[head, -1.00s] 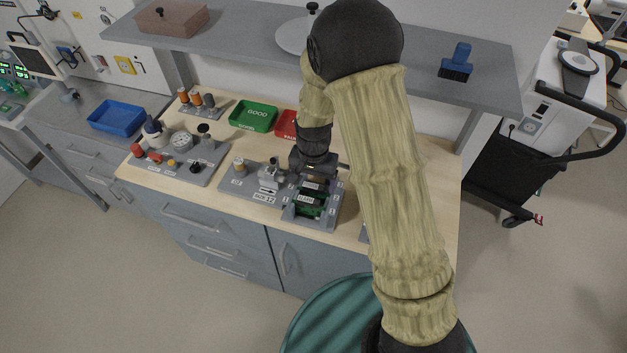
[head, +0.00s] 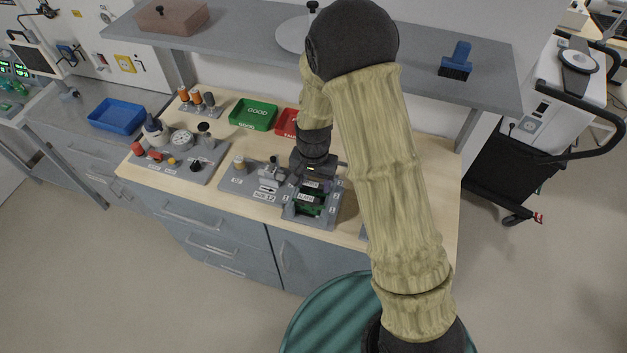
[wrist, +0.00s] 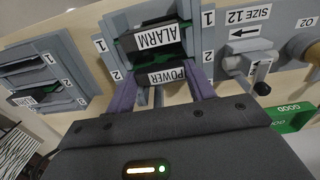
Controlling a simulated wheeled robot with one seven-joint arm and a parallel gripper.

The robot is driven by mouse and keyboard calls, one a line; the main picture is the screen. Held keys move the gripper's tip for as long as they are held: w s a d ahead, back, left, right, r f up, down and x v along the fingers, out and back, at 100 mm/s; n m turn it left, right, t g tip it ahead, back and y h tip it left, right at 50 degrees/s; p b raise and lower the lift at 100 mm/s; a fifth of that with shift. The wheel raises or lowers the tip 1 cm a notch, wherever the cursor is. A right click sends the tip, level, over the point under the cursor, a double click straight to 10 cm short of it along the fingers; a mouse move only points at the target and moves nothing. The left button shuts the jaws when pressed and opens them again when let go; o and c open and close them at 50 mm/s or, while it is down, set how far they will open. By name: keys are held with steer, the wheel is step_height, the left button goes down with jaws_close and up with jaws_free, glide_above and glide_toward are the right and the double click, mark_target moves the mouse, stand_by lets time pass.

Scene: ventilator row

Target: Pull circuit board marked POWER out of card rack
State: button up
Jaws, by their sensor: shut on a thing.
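The card rack (head: 290,214) is a grey block on the bench with slots numbered 1 and 2; it also shows in the wrist view (wrist: 108,28). The ALARM board (wrist: 156,37) sits in slot 1. The POWER board (wrist: 166,76), with a white label, is at slot 2, closest to my gripper (wrist: 164,84). The two purple fingers are shut on the POWER board, one at each side of its label. In the head view my gripper (head: 313,182) is over the rack's back part and hides most of that board. How deep the board sits is unclear.
A second rack (wrist: 62,62) stands to the left in the wrist view. A SIZE 12 fixture (head: 266,194) adjoins the rack. A green GOOD tray (head: 253,114) and a red tray (head: 286,122) lie behind. A shelf (head: 400,62) overhangs the bench.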

steer(key=shift+r+p, duration=3.3)
steer(key=shift+r, duration=0.95)
